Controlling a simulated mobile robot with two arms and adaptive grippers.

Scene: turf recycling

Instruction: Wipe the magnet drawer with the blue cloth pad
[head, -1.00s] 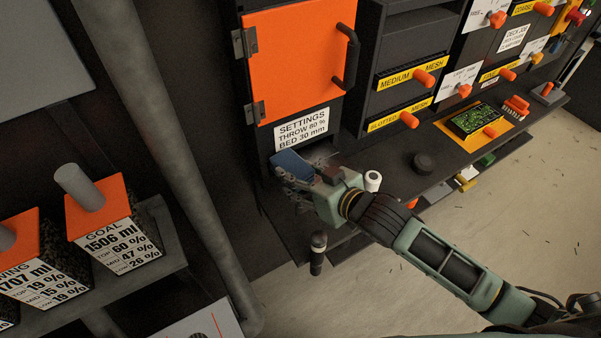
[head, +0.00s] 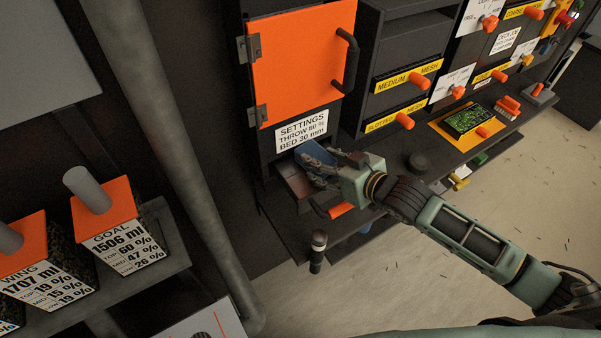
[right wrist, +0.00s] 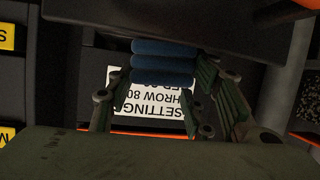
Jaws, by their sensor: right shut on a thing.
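The blue cloth pad (head: 313,155) is in my right gripper (head: 322,168), which is shut on it. In the right wrist view the pad (right wrist: 163,62) shows as blue folds between the fingers. The magnet drawer (head: 293,181) stands pulled out under the orange door, below the settings label. Its orange handle (head: 341,210) shows below my gripper. The pad is over the right and rear part of the drawer. I cannot tell whether it touches the drawer. My fingers and the pad hide part of its inside. My left gripper is not in view.
The orange door (head: 300,65) above is closed. A dark cylinder (head: 318,250) stands in front. Goal container (head: 105,215) and a pipe are on the left.

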